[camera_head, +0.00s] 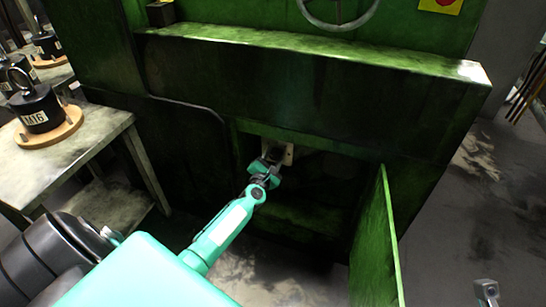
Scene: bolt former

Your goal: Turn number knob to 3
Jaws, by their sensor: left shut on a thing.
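The number knob (276,154) is inside the open recess low in the green machine, in front of a small pale plate (288,157). My left gripper (268,166) reaches into the recess from the lower left and is shut on the knob. The gripper's fingers hide most of the knob. Its numbers and pointer are too small and dark to read.
The green machine (310,90) fills the back, with a handwheel (338,22) above. Its open door (378,250) stands right of the recess. A worktable (85,140) at left carries black weights (36,107). Open floor (470,215) lies at right.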

